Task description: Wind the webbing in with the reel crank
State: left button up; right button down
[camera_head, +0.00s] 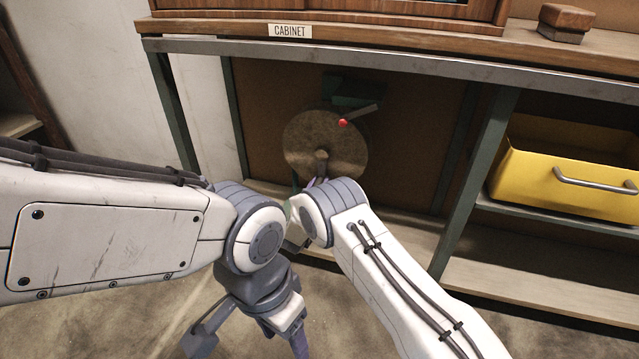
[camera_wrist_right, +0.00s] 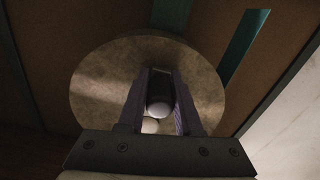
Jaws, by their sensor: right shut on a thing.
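The reel (camera_head: 325,135) is a round tan disc under the bench in the head view, and its face also fills the middle of the right wrist view (camera_wrist_right: 95,85). My right gripper (camera_head: 318,183) is in front of its lower part, partly hidden by my arm. In the right wrist view my right gripper (camera_wrist_right: 162,75) is shut around the crank handle (camera_wrist_right: 158,107), a dark grip with a pale rounded end. A grey lever with a red knob (camera_head: 343,122) sits at the reel's upper right. My left gripper (camera_head: 262,322) hangs low, apart from the reel; its jaws are unclear. I cannot make out the webbing.
A bench with a CABINET label (camera_head: 290,31) overhangs the reel. A green leg (camera_head: 475,185) stands to its right, then a yellow drawer bin (camera_head: 540,178) on a shelf. A wooden block (camera_head: 565,20) lies on top. The floor in front shows no loose objects.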

jog(key=shift+a+f+m, duration=0.1)
jog(key=shift+a+m, duration=0.2)
